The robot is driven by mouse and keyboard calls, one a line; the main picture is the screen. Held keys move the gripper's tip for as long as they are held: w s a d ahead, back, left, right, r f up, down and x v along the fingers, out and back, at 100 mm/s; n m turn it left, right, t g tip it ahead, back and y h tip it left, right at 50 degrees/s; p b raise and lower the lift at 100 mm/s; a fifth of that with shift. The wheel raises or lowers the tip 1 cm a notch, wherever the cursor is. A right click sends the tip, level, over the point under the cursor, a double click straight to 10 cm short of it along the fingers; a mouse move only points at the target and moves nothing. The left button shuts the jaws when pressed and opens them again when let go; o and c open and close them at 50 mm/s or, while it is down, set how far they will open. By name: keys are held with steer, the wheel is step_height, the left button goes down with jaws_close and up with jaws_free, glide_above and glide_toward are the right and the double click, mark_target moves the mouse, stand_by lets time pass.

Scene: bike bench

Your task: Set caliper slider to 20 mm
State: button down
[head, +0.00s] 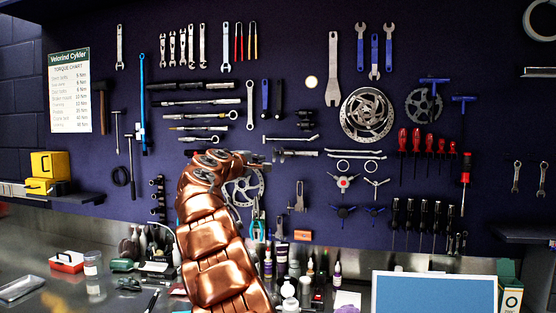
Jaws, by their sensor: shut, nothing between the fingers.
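A dark, thin horizontal tool (298,152) with small jaw-like projections at its left end hangs on the dark wall board, near the middle of the head view. It looks like the caliper, but it is too small to be sure. Its slider position and scale cannot be read. My copper arm rises from the bottom and bends right at the top. My gripper (262,161) is at the end of that bend, shut and empty. In the picture it is just left of the tool's jaw end; I cannot tell whether they touch.
The wall board is crowded with wrenches, a large brake disc (367,114), red screwdrivers (428,142) and black-handled drivers (410,215). Bottles (288,290) crowd the bench below. A blue panel (433,293) stands at the lower right. My arm hides part of a disc (245,188).

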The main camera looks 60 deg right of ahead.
steer(key=s+d+p, duration=0.2)
steer(key=d+p, duration=0.3)
steer(key=d, duration=0.6)
stand_by(1.1)
steer(key=shift+s+d, duration=0.15)
steer(key=shift+s, duration=0.1)
